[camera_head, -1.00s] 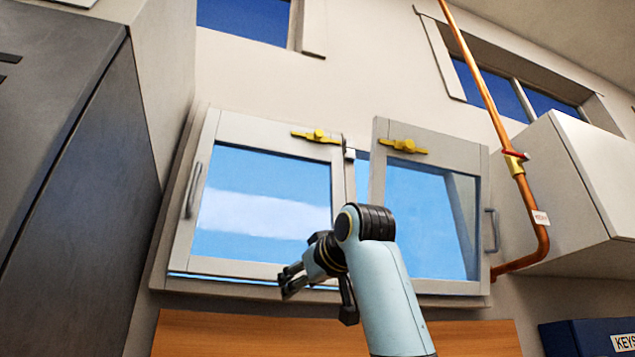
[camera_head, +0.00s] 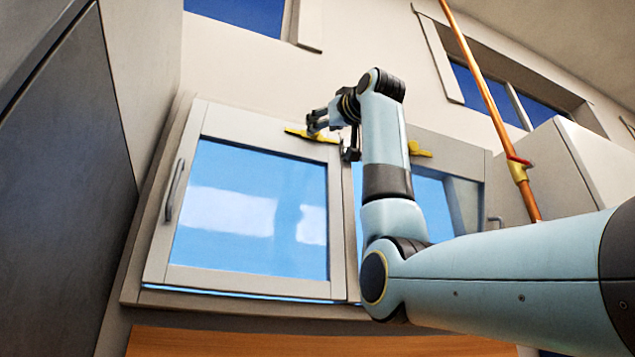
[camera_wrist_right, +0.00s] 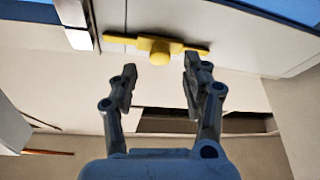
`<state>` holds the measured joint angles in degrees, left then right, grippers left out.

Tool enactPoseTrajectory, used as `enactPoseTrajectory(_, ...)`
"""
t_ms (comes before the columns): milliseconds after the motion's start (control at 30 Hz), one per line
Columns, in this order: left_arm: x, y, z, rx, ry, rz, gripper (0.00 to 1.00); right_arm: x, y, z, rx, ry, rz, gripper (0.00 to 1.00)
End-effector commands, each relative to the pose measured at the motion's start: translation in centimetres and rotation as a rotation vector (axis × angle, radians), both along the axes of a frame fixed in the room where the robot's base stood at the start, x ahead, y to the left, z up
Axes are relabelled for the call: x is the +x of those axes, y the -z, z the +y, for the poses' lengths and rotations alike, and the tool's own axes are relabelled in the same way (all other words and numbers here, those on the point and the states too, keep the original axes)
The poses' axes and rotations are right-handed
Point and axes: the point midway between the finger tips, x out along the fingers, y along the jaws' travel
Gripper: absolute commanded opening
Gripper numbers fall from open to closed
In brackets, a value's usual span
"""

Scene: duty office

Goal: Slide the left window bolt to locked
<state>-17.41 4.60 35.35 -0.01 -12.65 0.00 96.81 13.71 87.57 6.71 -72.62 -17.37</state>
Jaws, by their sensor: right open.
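The left window bolt (camera_head: 296,132) is a yellow bar on the top rail of the left window sash (camera_head: 246,283). In the right wrist view the bolt (camera_wrist_right: 155,47) shows whole, with a round knob at its middle. My right gripper (camera_head: 315,122) is raised at the bolt and hides part of it in the head view. In the right wrist view its fingers (camera_wrist_right: 160,78) are apart, with the knob just beyond and between the tips. I cannot tell whether they touch it. My left gripper is not in view.
A second yellow bolt (camera_head: 418,149) on the right sash is partly hidden by my arm. A dark cabinet (camera_head: 70,190) stands at the left. A copper pipe (camera_head: 487,95) and a white wall cabinet (camera_head: 560,165) are at the right.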

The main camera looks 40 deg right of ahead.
Motion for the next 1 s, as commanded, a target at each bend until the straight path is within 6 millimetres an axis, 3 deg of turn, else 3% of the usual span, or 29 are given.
enactPoseTrajectory(33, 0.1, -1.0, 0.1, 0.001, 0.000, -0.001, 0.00, 0.9, -0.7, -0.1, 0.001, 0.000, 0.004, 0.48)
enactPoseTrajectory(200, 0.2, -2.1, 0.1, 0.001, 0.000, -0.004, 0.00, 2.7, -1.3, -0.3, 0.000, -0.001, 0.001, 0.48)
enactPoseTrajectory(567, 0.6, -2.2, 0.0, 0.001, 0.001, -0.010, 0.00, 3.3, -1.2, -0.4, 0.000, 0.000, 0.001, 0.48)
enactPoseTrajectory(933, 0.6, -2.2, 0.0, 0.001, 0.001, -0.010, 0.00, 3.3, -1.2, -0.4, 0.000, 0.000, 0.001, 0.01)
enactPoseTrajectory(1000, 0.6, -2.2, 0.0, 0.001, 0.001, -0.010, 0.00, 3.3, -1.2, -0.4, 0.000, 0.000, 0.001, 0.00)
